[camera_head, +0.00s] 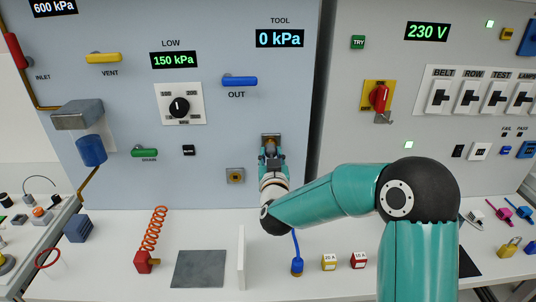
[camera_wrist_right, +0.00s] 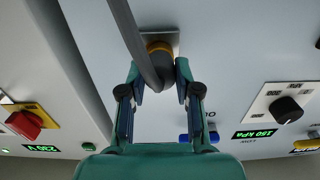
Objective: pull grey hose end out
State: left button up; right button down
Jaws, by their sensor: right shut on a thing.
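The grey hose end (camera_wrist_right: 160,68) sits at a brass-coloured socket (camera_wrist_right: 158,46) on the light panel in the right wrist view. Its grey hose (camera_wrist_right: 127,25) runs away toward the top of that view. My right gripper (camera_wrist_right: 158,78) is shut on the hose end, with one finger on each side of it. In the head view my right gripper (camera_head: 270,158) is at a square socket plate (camera_head: 271,139) below the blue OUT handle (camera_head: 239,81). There the hose end is mostly hidden by the gripper. My left gripper is not in view.
A second square brass socket (camera_head: 235,176) is left of the gripper. Below, the white bench holds a thin upright white plate (camera_head: 241,257), a dark flat pad (camera_head: 199,268), an orange coiled hose (camera_head: 154,229) and a blue piece (camera_head: 297,265). TOOL reads 0 kPa.

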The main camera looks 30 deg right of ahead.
jog(key=shift+b+v, duration=0.75)
jog(key=shift+v, duration=2.1)
jog(key=shift+s, duration=0.1)
